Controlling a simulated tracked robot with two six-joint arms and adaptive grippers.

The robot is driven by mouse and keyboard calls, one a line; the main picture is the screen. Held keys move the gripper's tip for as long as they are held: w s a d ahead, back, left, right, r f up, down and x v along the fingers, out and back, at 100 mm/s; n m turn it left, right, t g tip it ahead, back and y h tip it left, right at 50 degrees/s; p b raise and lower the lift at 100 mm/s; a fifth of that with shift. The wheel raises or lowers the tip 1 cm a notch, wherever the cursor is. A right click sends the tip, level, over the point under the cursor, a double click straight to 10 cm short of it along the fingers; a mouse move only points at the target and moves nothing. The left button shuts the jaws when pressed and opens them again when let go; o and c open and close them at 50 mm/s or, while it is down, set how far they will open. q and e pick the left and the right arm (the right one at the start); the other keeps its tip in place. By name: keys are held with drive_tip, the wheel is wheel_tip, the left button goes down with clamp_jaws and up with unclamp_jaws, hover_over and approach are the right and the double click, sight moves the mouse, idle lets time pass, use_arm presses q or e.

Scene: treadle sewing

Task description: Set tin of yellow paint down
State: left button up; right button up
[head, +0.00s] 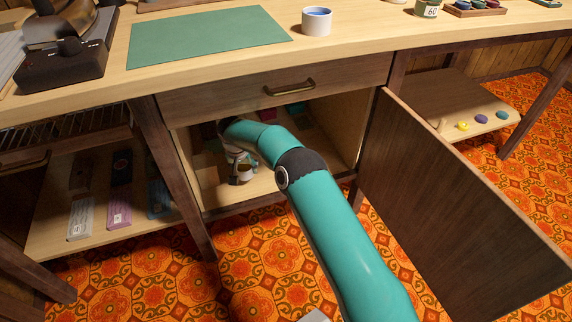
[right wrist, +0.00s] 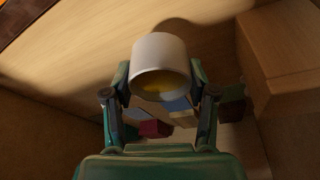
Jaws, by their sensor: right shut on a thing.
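The tin of yellow paint (right wrist: 160,60) is a white cylinder in the right wrist view, with yellow inside its open mouth. My right gripper (right wrist: 160,85) is shut on it, one finger on each side. In the head view my right gripper (head: 241,172) is inside the open cabinet (head: 330,140) under the worktop, low over its pale floor. I cannot tell whether the tin touches the cabinet floor. The tin is hard to make out from the gripper in the head view. My left gripper is not in view.
Several coloured blocks (right wrist: 155,128) lie near the tin in the cabinet. A brown box-like form (right wrist: 275,60) stands at the right in the wrist view. The cabinet door (head: 460,200) hangs open to the right. A drawer (head: 270,88) sits above.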

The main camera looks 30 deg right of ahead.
drive_tip(key=s+d, duration=0.1)
drive_tip(key=d, duration=0.3)
drive_tip(key=s+d+p, duration=0.1)
drive_tip(key=d, duration=0.4)
drive_tip(key=s+d, duration=0.1)
drive_tip(key=d, duration=0.4)
drive_tip(key=shift+s+r+p, duration=0.1)
drive_tip(key=shift+s+p, duration=0.05)
drive_tip(key=shift+p, duration=0.15)
drive_tip(key=b+x, duration=0.1)
drive_tip(key=x, duration=0.1)
drive_tip(key=s+x, duration=0.1)
drive_tip(key=shift+w+f+b, duration=0.1)
drive_tip(key=shift+f+b, duration=0.3)
drive_tip(key=shift+f, duration=0.05)
drive_tip(key=shift+r, duration=0.1)
drive_tip(key=o, duration=1.5)
